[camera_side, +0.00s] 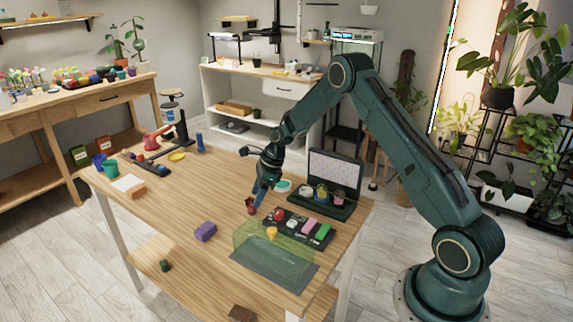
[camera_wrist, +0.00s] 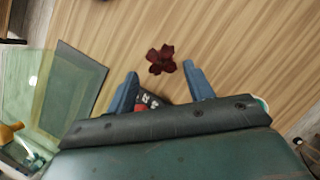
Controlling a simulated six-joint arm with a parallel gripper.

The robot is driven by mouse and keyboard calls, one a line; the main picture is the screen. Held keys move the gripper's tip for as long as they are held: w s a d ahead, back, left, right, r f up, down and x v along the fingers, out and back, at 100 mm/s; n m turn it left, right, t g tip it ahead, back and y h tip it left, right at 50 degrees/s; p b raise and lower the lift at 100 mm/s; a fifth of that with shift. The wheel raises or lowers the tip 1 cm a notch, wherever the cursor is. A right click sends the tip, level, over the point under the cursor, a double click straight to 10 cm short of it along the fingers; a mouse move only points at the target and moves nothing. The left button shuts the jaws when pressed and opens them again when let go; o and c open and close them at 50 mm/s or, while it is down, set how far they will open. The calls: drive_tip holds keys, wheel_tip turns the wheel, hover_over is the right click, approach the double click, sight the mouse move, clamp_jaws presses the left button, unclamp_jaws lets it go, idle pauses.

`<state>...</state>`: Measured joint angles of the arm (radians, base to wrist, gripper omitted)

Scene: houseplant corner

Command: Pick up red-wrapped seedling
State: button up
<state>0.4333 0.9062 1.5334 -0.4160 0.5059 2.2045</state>
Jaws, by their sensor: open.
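A small dark-red, star-shaped thing (camera_wrist: 161,59), seemingly the red-wrapped seedling, is on the bare wood in the wrist view. It lies between and slightly beyond my fingertips, apart from both. In the side view a small red thing (camera_side: 250,207) shows at the tip of my gripper (camera_side: 258,196), partly covered by it. My gripper (camera_wrist: 160,69) is open, with its two blue fingers spread. I cannot tell its exact height above the table. Another red item (camera_side: 279,214) sits in the black tray (camera_side: 325,240) to the right.
A see-through green cover (camera_side: 255,238) with a yellow thing (camera_side: 272,233) in it stands over a grey mat (camera_side: 275,270). A black case (camera_side: 335,170) with small pots stands behind. The wood left of my gripper is clear.

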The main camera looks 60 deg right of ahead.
sight(252, 203)
drive_tip(key=shift+f, duration=0.15)
drive_tip(key=shift+w+x, duration=0.15)
drive_tip(key=shift+x, duration=1.05)
drive_tip(key=shift+w+x, duration=0.15)
drive_tip(key=shift+x, duration=1.1)
drive_tip(key=shift+d, duration=0.1)
drive_tip(key=c, duration=1)
